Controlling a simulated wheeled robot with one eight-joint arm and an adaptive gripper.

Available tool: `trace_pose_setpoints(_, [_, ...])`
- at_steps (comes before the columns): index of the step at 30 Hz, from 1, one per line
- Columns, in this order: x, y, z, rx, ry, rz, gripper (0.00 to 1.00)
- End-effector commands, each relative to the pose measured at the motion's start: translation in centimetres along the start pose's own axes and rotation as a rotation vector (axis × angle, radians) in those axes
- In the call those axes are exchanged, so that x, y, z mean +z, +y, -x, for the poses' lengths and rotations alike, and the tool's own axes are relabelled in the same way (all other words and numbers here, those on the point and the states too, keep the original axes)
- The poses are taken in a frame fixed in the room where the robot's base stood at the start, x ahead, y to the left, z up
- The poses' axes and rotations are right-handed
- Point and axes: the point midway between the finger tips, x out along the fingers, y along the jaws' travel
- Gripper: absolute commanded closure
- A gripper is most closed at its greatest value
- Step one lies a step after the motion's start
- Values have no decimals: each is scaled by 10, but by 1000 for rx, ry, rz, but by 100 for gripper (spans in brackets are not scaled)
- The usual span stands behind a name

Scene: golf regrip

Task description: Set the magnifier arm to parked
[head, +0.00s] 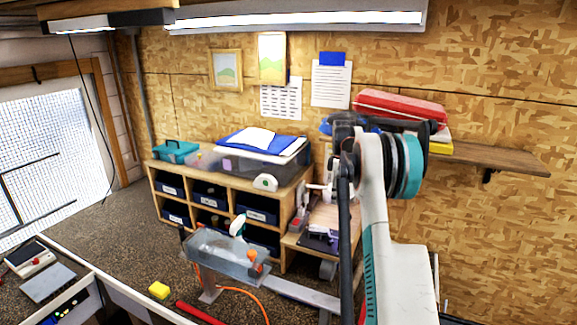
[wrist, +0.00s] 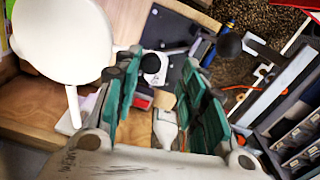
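A large white round disc (wrist: 63,35) on a thin white stem fills the upper left of the wrist view. It looks like the magnifier head, but I cannot tell for sure, and its arm's position is not clear. My gripper (wrist: 160,72) is open, with its green-padded fingers apart. The disc is left of the fingers, and no grip on it shows. In the head view my own arm hides the gripper and part of the low bench.
A wooden cubby shelf (head: 205,185) with blue bins stands against the wall, and a low bench (head: 300,240) adjoins it. A clear grey container (head: 222,254) stands in front with an orange cord near it. A wall shelf (head: 490,157) is at right.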

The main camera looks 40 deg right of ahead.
Motion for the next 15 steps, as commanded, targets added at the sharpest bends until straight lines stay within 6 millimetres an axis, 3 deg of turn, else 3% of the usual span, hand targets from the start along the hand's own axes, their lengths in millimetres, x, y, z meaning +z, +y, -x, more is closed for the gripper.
trace_pose_setpoints(6, [-28,-28,3,0,0,-200,62])
trace_pose_setpoints(15, [-70,-54,4,0,0,-474,62])
